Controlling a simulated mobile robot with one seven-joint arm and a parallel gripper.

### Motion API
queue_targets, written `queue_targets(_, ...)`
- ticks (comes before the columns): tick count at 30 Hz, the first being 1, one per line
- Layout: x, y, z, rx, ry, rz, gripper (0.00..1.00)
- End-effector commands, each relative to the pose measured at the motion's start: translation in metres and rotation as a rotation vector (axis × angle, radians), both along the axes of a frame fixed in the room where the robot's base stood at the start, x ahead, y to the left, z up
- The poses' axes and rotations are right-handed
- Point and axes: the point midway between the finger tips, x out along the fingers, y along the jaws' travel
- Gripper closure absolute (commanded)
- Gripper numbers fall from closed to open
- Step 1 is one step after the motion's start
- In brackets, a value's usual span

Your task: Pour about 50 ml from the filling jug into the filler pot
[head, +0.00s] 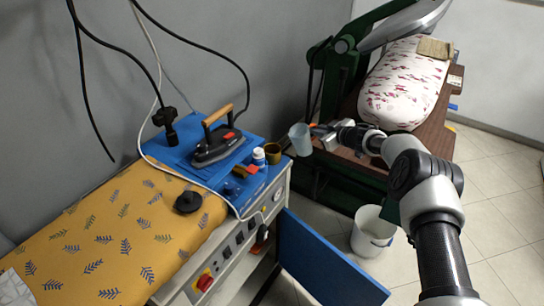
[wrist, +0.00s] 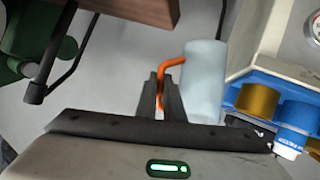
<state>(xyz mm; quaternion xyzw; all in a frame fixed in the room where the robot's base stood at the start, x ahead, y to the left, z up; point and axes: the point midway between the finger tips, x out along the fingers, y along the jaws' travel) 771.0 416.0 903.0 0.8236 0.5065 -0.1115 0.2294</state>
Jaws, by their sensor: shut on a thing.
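The filling jug (head: 300,140) is a pale, translucent blue vessel with an orange handle. It looks roughly upright, and its liquid level cannot be made out. My gripper (head: 318,132) is shut on the handle and holds the jug in the air, just off the blue worktop's right end. The wrist view shows my fingers (wrist: 162,88) around the orange handle, with the jug (wrist: 203,82) to their right. A small brown-gold pot (head: 273,153), apparently the filler pot, stands on the blue top near that end. The jug is apart from it. The pot also shows in the wrist view (wrist: 257,100).
A white bucket (head: 373,232) stands on the floor below my arm. A pressing machine (head: 402,85) is behind.

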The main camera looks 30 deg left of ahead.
Motion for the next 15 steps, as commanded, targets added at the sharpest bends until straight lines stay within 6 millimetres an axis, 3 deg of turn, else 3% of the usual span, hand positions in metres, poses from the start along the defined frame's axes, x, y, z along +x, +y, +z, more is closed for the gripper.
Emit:
queue_targets(1,0.002,-0.001,-0.009,0.009,0.012,0.002,1.0)
queue_targets(15,0.012,-0.007,-0.03,0.108,0.157,0.001,1.0)
